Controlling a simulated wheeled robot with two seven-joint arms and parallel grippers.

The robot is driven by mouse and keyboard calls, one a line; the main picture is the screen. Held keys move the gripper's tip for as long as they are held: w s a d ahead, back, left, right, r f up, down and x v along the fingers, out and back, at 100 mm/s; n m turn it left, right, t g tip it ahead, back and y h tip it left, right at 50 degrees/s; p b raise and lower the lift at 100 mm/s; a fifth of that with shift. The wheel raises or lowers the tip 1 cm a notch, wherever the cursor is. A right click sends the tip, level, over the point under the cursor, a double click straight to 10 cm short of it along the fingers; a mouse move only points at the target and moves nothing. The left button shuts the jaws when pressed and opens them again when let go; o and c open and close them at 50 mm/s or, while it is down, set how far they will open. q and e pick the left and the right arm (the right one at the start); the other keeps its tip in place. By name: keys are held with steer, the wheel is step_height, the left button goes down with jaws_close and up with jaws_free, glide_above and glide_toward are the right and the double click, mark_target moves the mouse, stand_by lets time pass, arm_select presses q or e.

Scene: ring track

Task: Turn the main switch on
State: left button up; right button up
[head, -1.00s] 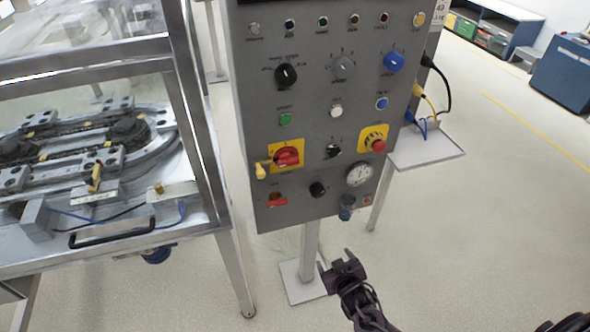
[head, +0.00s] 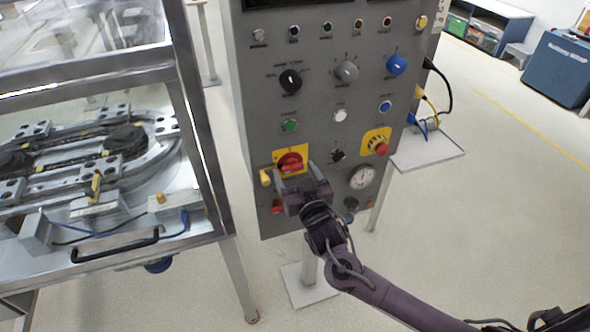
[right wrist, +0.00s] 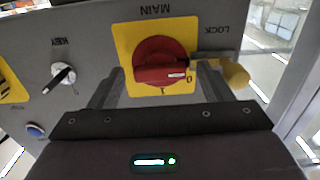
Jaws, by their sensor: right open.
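The main switch is a red rotary knob (head: 290,163) on a yellow plate (head: 277,157), low on the left of the grey control panel. In the right wrist view the red knob (right wrist: 158,62) sits below the word MAIN, its handle lying roughly level and its white mark beside the 0. My right gripper (head: 293,178) is open and empty, just in front of the knob's lower part. In the right wrist view its two fingers (right wrist: 155,82) stand on either side of the knob; I cannot tell whether they touch it. My left gripper is in neither view.
A yellow lock piece (head: 265,177) hangs just left of the switch, close to a finger in the right wrist view (right wrist: 235,75). A key switch (head: 338,155) and a red emergency button (head: 381,149) are to the right. A glass-walled ring track machine (head: 215,170) stands left.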

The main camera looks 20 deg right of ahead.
steer(key=shift+w, duration=0.35)
steer(key=c, duration=1)
